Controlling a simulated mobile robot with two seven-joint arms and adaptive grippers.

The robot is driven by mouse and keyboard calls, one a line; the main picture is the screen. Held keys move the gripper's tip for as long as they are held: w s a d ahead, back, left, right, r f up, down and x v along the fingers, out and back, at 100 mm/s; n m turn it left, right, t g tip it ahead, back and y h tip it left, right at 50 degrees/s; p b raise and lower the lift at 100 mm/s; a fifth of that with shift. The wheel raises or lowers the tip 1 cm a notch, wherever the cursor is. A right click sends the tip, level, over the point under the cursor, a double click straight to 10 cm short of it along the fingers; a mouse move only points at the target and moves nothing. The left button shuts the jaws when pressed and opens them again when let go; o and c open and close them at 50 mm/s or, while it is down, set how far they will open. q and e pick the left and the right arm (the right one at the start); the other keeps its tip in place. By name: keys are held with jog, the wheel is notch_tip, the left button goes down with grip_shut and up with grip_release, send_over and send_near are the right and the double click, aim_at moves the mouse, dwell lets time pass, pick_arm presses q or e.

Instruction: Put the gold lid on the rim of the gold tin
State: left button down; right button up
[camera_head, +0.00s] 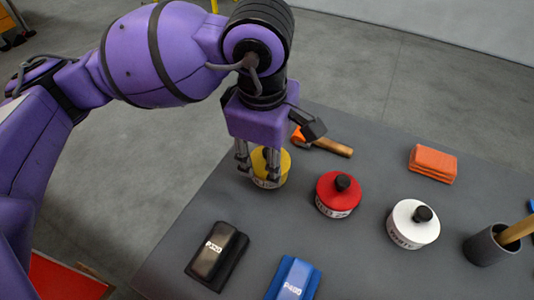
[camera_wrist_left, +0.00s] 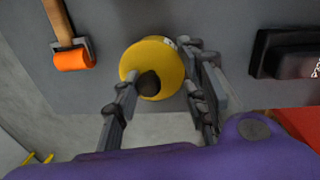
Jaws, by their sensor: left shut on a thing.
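The gold lid (camera_wrist_left: 160,55) is a round yellow disc with a dark knob, seen from above in the left wrist view. The gold tin (camera_head: 267,183) stands on the grey table with a pale label band, and the lid sits over its top. My left gripper (camera_head: 257,172) points down at it, with one finger on each side of the lid. The fingers are shut on the lid. The fingers partly hide the tin, and I cannot tell whether the lid is fully seated on the rim. My right gripper is not in view.
A red tin (camera_head: 338,190) and a white tin (camera_head: 408,230), both with dark knobs, stand to the right. An orange-headed tool (camera_head: 330,147) lies behind. Black (camera_head: 212,255) and blue (camera_head: 292,280) blocks lie in front. An orange cloth stack (camera_head: 432,163) and grey cup (camera_head: 485,248) are farther right.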

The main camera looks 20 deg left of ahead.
aim_at(265, 171)
pick_arm(q)
jog(key=c, duration=1)
grip_release()
jog(key=shift+f, duration=0.1)
jog(key=shift+c, duration=0.2)
notch_tip(265, 171, up, 12)
jog(key=s+p, duration=0.1)
jog(key=shift+s, duration=0.15)
